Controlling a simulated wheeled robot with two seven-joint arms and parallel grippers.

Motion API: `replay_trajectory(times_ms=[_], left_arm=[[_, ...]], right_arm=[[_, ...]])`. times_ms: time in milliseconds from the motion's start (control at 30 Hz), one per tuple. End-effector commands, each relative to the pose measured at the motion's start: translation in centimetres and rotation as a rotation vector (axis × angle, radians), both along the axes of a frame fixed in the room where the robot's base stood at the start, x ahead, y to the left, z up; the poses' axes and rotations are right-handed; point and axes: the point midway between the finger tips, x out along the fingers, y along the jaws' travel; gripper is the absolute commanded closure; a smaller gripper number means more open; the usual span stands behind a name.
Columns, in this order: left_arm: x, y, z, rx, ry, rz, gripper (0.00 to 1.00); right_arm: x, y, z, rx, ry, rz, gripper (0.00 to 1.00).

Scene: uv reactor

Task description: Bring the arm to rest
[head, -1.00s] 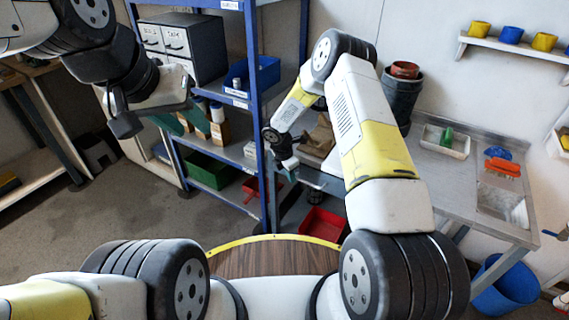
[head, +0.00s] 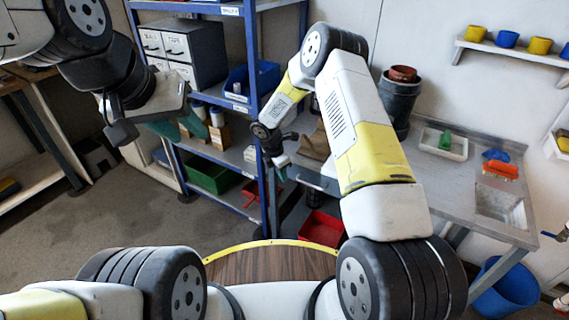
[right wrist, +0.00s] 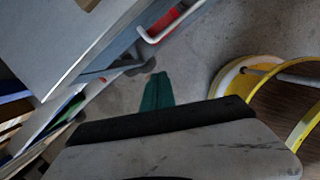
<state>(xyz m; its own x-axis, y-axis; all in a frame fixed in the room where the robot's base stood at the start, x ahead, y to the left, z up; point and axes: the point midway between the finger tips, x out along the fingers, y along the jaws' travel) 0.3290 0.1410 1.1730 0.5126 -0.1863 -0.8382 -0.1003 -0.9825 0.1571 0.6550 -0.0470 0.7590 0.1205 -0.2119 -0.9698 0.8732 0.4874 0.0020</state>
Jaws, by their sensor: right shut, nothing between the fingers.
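My right arm reaches forward over the middle of the head view, elbow raised and forearm hanging down. My right gripper (head: 281,174) hangs beside the blue shelf post, small and partly hard to make out. In the right wrist view, its green fingers (right wrist: 157,92) are together, with nothing between them, above the grey floor. My left gripper (head: 180,127) is at the upper left of the head view, in front of the shelf rack. Its two teal fingers look spread apart, and I see nothing held between them.
A blue shelf rack (head: 252,110) stands close to my right gripper. A steel sink bench (head: 455,185) is at the right, with a tray (head: 443,145) on it. A red bin (head: 321,229) lies below. Open floor (head: 130,215) is at the left.

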Motion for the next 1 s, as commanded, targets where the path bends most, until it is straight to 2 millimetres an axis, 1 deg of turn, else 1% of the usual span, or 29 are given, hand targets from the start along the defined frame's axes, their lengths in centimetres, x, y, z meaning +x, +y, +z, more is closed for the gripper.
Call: replay_trajectory(times_ms=[33, 200, 300, 433, 500, 567, 667, 767, 800, 867, 900, 967, 1000], left_arm=[[0.0, 0.0, 0.0, 0.000, 0.000, 0.000, 0.64], [0.0, 0.0, 0.0, -0.001, 0.000, 0.001, 0.64], [0.0, 0.0, 0.0, -0.001, 0.000, 0.001, 0.64], [0.0, 0.0, 0.0, -0.001, 0.000, 0.001, 0.64], [0.0, 0.0, 0.0, -0.001, 0.000, 0.001, 0.64], [0.0, 0.0, 0.0, -0.001, 0.000, 0.001, 0.64], [0.0, 0.0, 0.0, -0.001, 0.000, 0.001, 0.64], [0.0, 0.0, 0.0, -0.001, 0.000, 0.001, 0.64], [0.0, 0.0, 0.0, -0.001, 0.000, 0.001, 0.64], [0.0, 0.0, 0.0, -0.001, 0.000, 0.001, 0.64], [0.0, 0.0, 0.0, -0.001, 0.000, 0.001, 0.64], [0.0, 0.0, 0.0, -0.001, 0.000, 0.001, 0.64], [0.0, 0.0, 0.0, -0.001, 0.000, 0.001, 0.64]], right_arm=[[-0.2, 0.4, 1.2, 0.002, -0.001, 0.001, 1.00], [-0.6, 1.1, 4.1, 0.002, 0.001, 0.003, 1.00], [-0.8, 1.3, 5.1, 0.002, 0.003, 0.003, 1.00], [-0.9, 1.5, 5.7, 0.003, 0.004, 0.004, 1.00], [-0.9, 1.5, 6.0, 0.003, 0.003, 0.000, 1.00], [-0.9, 1.3, 6.6, 0.005, -0.005, -0.016, 1.00], [-1.1, 0.4, 9.5, 0.020, -0.034, -0.088, 1.00], [-1.8, -1.0, 14.1, 0.051, -0.082, -0.218, 1.00], [-2.4, -1.7, 16.2, 0.067, -0.104, -0.282, 1.00], [-3.4, -2.8, 19.2, 0.094, -0.136, -0.383, 1.00], [-4.3, -3.5, 21.1, 0.113, -0.156, -0.451, 1.00], [-5.6, -4.4, 23.9, 0.146, -0.186, -0.554, 1.00], [-6.6, -5.1, 25.6, 0.170, -0.205, -0.621, 1.00]])
